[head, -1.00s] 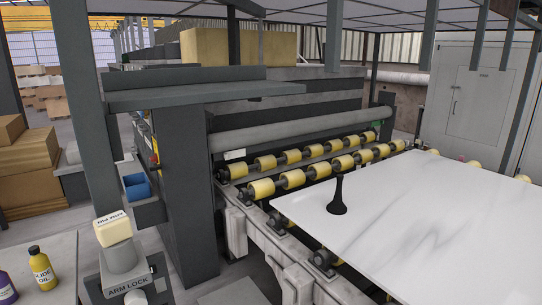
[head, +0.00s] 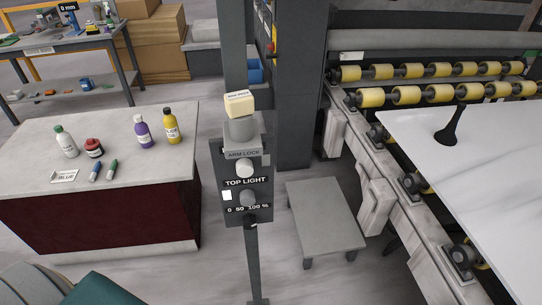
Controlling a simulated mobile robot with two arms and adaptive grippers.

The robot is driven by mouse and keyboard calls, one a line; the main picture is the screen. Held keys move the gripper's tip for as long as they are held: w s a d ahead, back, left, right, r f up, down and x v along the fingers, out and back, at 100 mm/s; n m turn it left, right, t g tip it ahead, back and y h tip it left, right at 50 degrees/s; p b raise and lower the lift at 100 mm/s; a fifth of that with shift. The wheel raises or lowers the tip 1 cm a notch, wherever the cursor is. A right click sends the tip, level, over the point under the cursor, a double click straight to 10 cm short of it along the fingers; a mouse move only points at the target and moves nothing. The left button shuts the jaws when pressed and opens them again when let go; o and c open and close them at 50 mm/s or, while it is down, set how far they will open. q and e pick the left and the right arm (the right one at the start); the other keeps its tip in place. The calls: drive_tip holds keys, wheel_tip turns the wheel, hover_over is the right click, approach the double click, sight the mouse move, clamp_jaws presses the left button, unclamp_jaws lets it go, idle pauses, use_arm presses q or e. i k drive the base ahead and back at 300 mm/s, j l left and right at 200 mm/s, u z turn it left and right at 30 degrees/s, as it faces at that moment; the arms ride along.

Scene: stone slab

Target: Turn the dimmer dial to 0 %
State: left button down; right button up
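A dark control panel (head: 232,178) stands on a thin post in the middle of the head view. It carries the labels "ARM LOCK", "TOP LIGHT" and a scale "0 50 100 %" (head: 248,209). A round grey knob (head: 248,198) sits between the "TOP LIGHT" label and the scale, and a small dark knob (head: 250,222) sits just below the scale. I cannot tell which of these is the dimmer dial, nor where it points. A white knob (head: 245,168) is under "ARM LOCK". Neither of my grippers is in view.
A cream block (head: 239,103) tops the panel. A counter (head: 130,175) with bottles and markers stands to its left. A low grey step (head: 326,216) is to its right, then the roller machine (head: 405,96) and a white slab (head: 500,150). Floor shows around the post.

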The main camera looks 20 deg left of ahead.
sight(250, 220)
drive_tip(key=u, duration=0.95)
